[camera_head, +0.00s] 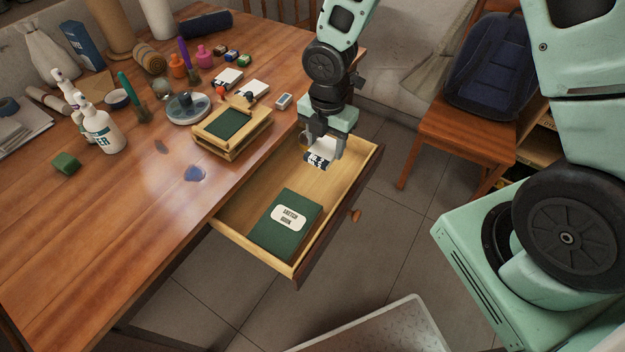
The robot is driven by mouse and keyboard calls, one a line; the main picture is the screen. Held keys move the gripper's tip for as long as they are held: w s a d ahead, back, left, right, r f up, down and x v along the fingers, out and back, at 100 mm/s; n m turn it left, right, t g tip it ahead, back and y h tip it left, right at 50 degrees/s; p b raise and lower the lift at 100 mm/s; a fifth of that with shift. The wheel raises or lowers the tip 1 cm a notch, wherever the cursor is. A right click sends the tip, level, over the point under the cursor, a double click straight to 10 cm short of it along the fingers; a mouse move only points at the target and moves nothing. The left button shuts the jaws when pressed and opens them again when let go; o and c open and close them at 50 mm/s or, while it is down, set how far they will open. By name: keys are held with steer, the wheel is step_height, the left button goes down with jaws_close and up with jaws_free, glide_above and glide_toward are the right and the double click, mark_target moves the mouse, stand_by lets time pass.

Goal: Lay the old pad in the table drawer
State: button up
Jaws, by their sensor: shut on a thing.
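The table drawer (250,230) is pulled out from the wooden table, with its inside in view. My gripper (322,150) points down at the drawer's far right end. It is shut on a small white and dark blue thing (318,158), which looks like a pad; its lettering is too small to read. The pad is low over or inside the drawer, partly hidden by the fingers. I cannot tell whether it touches the drawer floor. A green sketch book (286,224) lies flat in the near part of the drawer.
The wooden table (110,235) holds a wooden box with a green top (229,124), spray bottles (101,128), a green block (66,163) and a blue spot (195,174). A chair (450,140) stands right. A pale tray (385,330) is below.

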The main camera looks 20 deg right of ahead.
mark_target(324, 176)
step_height(324, 176, down, 9)
steer(key=shift+r+b, duration=0.2)
steer(key=shift+b, duration=0.15)
steer(key=shift+f, duration=0.15)
steer(key=o, duration=1)
